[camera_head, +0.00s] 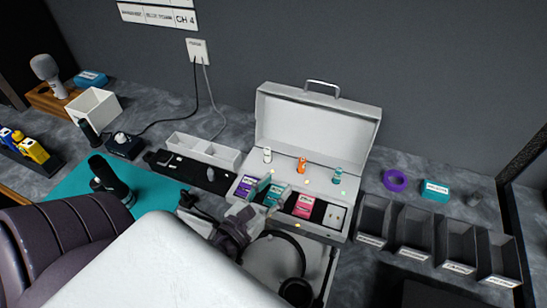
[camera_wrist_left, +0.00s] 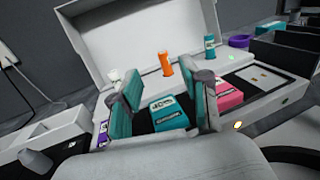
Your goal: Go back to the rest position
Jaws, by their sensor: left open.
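My left gripper (camera_head: 270,194) is over the front of the open white case (camera_head: 316,119). It also shows in the left wrist view (camera_wrist_left: 165,92), its two teal-padded fingers spread wide apart. A teal box (camera_wrist_left: 168,113) shows in the gap between the fingers, lying in the case; I cannot tell whether a finger touches it. A purple box (camera_head: 246,186) lies to its left and a pink box (camera_head: 303,207) to its right. My right gripper is in neither view.
White, orange (camera_head: 302,164) and teal bottles stand in the case. Headphones (camera_head: 290,240) lie in front of it. Dark bins (camera_head: 414,233), a purple tape roll (camera_head: 395,180) and a teal box (camera_head: 435,190) are at right.

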